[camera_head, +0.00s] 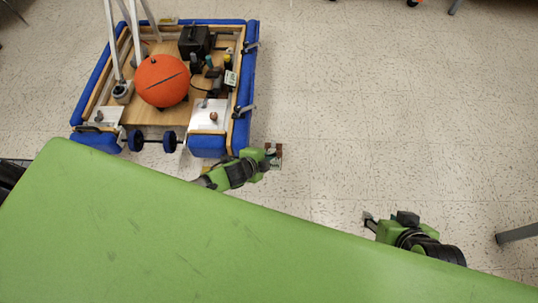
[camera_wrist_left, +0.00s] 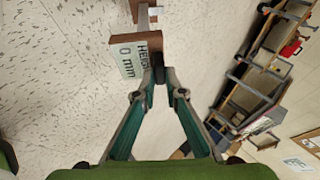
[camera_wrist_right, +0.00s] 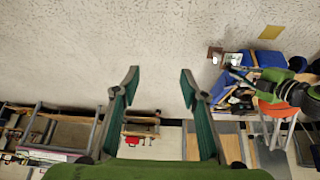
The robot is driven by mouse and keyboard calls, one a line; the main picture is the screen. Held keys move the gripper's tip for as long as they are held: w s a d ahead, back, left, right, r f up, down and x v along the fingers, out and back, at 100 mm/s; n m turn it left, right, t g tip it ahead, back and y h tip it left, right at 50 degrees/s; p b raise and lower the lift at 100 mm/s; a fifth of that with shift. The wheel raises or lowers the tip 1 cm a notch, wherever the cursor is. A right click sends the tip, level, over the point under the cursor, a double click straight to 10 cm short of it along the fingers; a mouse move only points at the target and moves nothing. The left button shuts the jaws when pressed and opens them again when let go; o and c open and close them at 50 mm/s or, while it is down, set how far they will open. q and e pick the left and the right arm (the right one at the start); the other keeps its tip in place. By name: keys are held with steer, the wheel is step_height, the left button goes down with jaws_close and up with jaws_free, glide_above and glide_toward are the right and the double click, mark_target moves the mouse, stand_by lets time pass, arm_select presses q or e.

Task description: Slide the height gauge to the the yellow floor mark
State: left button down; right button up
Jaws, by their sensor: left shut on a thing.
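The height gauge (camera_head: 277,152) stands on the floor beside the blue-bumpered robot, with brown and pale parts. In the left wrist view its white plate (camera_wrist_left: 130,58) reads "HEIGHT 0 mm" below a brown bar. My left gripper (camera_head: 266,157) is shut on the gauge; its fingertips (camera_wrist_left: 160,75) meet at the plate's edge. The yellow floor mark (camera_wrist_right: 270,32) is a flat square in the right wrist view, apart from the gauge (camera_wrist_right: 215,54).
A low wooden robot with blue bumpers (camera_head: 247,75) carries an orange ball (camera_head: 162,80) and stands left of the gauge. A grey metal leg (camera_head: 516,233) is at the far right. The speckled floor between them is largely clear.

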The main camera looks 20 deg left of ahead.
arm_select(q)
steer(key=shift+r+p, duration=1.3)
steer(key=shift+r, duration=0.15)
arm_select(e)
steer(key=shift+s+d+g+h, duration=0.1)
steer(key=shift+s+d+g, duration=0.25)
steer(key=shift+s, duration=0.5)
steer(key=shift+s+d+g+h, duration=0.1)
steer(key=shift+s+g, duration=0.35)
steer(key=shift+s, duration=0.35)
steer(key=shift+s+d+g+h, duration=0.1)
steer(key=shift+s+d+g, duration=0.25)
steer(key=shift+s, duration=0.5)
steer(key=shift+a, duration=0.1)
arm_select(q)
steer(key=shift+w+r, duration=0.1)
steer(key=shift+w, duration=0.05)
